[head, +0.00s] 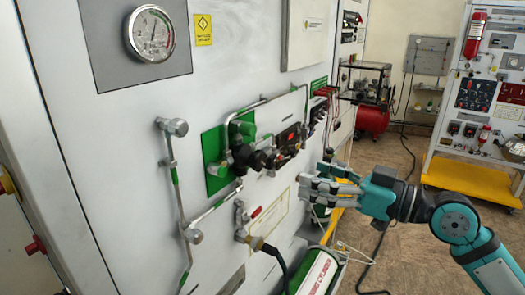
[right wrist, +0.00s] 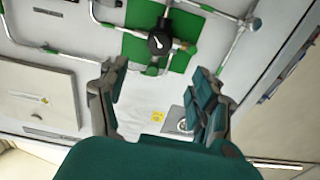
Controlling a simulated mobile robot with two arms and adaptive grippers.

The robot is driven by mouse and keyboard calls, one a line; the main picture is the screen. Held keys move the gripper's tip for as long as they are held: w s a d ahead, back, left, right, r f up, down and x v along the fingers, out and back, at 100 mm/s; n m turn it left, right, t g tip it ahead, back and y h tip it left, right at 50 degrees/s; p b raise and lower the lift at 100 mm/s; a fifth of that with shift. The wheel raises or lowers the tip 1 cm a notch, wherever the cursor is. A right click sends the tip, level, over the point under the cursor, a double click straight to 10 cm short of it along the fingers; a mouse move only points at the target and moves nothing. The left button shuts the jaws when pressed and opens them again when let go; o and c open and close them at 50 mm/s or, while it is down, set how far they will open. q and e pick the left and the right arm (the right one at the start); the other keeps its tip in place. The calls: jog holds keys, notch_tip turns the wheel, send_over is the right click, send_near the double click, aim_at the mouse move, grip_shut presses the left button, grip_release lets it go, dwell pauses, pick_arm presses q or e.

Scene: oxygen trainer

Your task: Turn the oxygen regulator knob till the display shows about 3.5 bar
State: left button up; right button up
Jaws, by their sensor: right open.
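The oxygen regulator (head: 262,159) is a dark fitting in front of a green plate (head: 214,145) on the white panel. In the right wrist view its round black knob (right wrist: 160,42) has a white mark and sits against the green plate (right wrist: 135,50). A small dark unit with a red patch (head: 291,138) is beside the regulator; no reading is legible. My right gripper (head: 309,180) is right of and below the regulator, apart from it. In the right wrist view the gripper (right wrist: 160,75) is open and empty, with the knob beyond its fingers. My left gripper is out of view.
A round dial gauge (head: 151,33) and a yellow label (head: 203,29) are at the upper left. Metal pipes (head: 174,176) run around the green plate. A red tank (head: 372,120) and a yellow-based stand (head: 470,180) are farther back.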

aim_at(262, 160)
jog(key=p+x, duration=0.5)
jog(key=x, duration=0.7)
jog(key=shift+d+r, duration=0.1)
jog(key=shift+w+a, duration=0.35)
jog(key=shift+a, duration=0.1)
jog(key=c, duration=1.2)
jog(key=shift+m, duration=0.8)
jog(key=o, duration=1.2)
